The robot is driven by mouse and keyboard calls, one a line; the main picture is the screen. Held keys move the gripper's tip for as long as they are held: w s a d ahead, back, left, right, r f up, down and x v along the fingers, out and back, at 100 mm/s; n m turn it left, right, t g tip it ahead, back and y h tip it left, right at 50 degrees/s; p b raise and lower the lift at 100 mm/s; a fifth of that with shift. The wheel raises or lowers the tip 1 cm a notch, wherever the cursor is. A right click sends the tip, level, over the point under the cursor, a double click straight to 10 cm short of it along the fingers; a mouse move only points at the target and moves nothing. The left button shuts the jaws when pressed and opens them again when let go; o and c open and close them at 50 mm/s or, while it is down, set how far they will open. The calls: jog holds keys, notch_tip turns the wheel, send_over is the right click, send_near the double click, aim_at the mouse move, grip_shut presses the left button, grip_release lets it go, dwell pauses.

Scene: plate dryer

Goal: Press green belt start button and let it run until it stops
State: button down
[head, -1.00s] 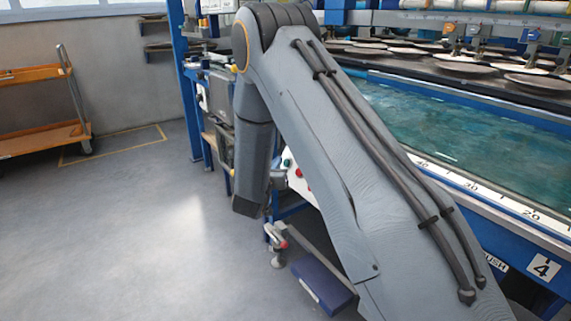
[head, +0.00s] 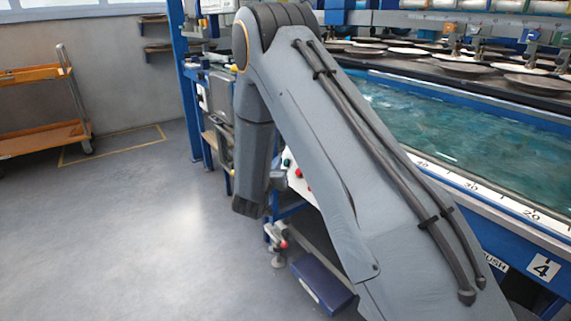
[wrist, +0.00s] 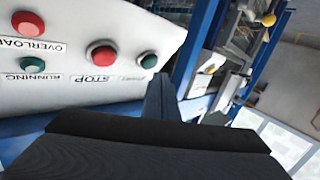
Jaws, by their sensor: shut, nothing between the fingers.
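In the wrist view a pale control panel (wrist: 110,22) appears upside down. A green button (wrist: 148,61) with a partly hidden label sits at its right end, beside the larger red STOP button (wrist: 102,54). My gripper (wrist: 162,80) is shut and empty, its dark fingertip just below and right of the green button. I cannot tell whether it touches. In the head view the green button (head: 287,162) shows small beside my arm, and my gripper is mostly hidden.
The panel also carries a green RUNNING lamp (wrist: 33,64) and a red OVERLOAD lamp (wrist: 27,22). Plates (head: 464,70) rest on the dark belt behind a water tank (head: 440,115). An orange trolley (head: 35,138) stands left; the floor between is clear.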

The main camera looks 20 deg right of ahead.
jog(key=shift+w+d+f, duration=0.1)
jog(key=shift+d+f, duration=0.1)
jog(key=shift+d, duration=0.15)
